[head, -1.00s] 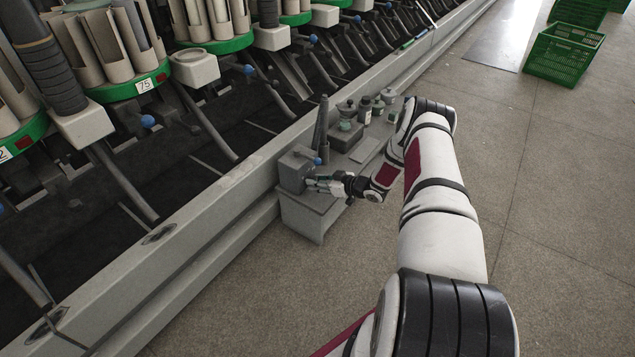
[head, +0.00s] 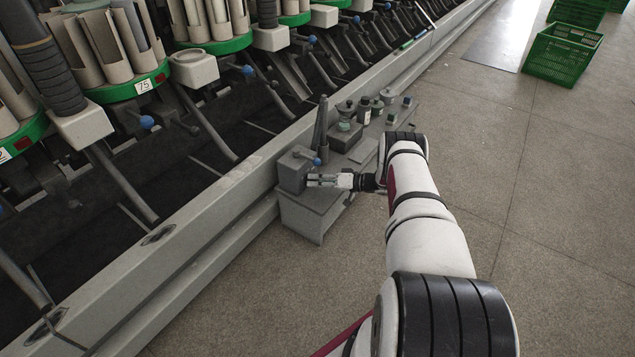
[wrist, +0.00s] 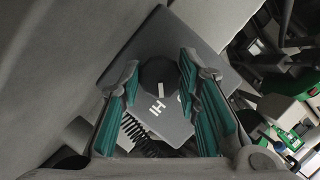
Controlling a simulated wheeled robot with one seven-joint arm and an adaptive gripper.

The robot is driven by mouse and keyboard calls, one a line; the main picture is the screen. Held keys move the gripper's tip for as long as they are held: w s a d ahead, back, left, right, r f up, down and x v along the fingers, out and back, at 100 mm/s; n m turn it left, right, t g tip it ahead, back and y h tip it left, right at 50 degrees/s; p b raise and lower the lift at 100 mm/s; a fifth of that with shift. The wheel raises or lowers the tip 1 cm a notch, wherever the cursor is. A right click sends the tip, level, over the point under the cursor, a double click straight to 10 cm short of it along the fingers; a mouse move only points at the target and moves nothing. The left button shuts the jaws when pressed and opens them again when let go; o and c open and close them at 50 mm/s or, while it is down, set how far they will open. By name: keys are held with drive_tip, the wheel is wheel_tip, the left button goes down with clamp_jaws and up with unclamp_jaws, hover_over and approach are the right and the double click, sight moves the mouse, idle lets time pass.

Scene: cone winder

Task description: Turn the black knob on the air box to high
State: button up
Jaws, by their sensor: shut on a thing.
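The air box (head: 290,172) is a small grey box on the near end of a low grey bench, beside the machine rail. Its grey face (wrist: 190,50) fills the middle of the wrist view. The round black knob (wrist: 158,73) sits on this face between my fingers. A short white mark shows on the knob's lower edge, close to the white letters "HI" printed below. Another white print is partly hidden by the right finger. My gripper (wrist: 158,72), with teal pads, is shut on the knob. In the head view my gripper (head: 312,180) is at the box's right side.
A blue-tipped lever (head: 317,161) stands just above my gripper. A dark upright cone and several small jars (head: 363,110) stand farther back on the bench (head: 305,215). The machine with its spindles runs along the left. Green crates (head: 562,55) stand far right on open floor.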

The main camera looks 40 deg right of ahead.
drive_tip(key=shift+m, duration=0.4)
drive_tip(key=shift+y, duration=0.3)
drive_tip(key=o, duration=1.1)
drive_tip(key=shift+o, duration=0.2)
drive_tip(key=v, duration=1.2)
drive_tip(key=shift+w+r, duration=0.1)
